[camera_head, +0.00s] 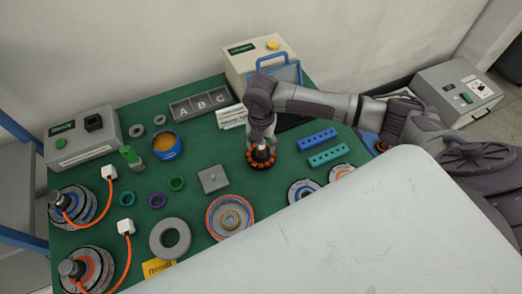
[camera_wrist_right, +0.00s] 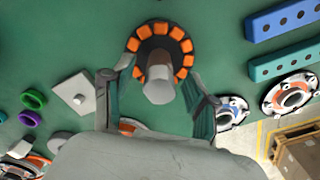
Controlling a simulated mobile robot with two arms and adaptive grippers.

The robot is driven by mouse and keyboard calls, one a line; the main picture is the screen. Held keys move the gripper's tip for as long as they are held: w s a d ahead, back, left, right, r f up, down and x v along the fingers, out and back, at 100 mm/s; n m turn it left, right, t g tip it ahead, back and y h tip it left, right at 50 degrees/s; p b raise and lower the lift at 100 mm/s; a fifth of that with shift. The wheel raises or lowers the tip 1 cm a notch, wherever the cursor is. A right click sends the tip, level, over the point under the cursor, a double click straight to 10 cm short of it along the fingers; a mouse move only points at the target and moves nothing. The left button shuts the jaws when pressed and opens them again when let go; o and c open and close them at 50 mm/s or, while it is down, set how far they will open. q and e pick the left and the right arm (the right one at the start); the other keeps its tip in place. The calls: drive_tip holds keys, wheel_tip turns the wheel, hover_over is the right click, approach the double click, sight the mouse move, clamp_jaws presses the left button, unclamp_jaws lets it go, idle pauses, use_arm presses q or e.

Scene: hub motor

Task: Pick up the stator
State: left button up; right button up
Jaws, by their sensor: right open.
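The stator (camera_head: 261,160) is a ring of orange coils with a dark core and a grey central shaft. It stands upright on the green table mat. In the right wrist view the stator (camera_wrist_right: 160,45) is at top centre, its shaft pointing toward the camera. My right gripper (camera_head: 262,142) is directly above the stator, pointing down. In the right wrist view its open fingers (camera_wrist_right: 150,82) are on either side of the shaft, with visible gaps. Whether a finger touches the coils cannot be told. My left gripper is not in view.
Blue and teal blocks with holes (camera_head: 322,147) lie right of the stator. A grey square plate (camera_head: 213,179) and an orange-rimmed hub (camera_head: 230,216) lie left and in front. A grey ABC tray (camera_head: 199,105) is behind. A white panel (camera_head: 330,240) covers the near right.

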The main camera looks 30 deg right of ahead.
clamp_jaws()
drive_tip(key=shift+r, duration=0.1)
idle(0.3)
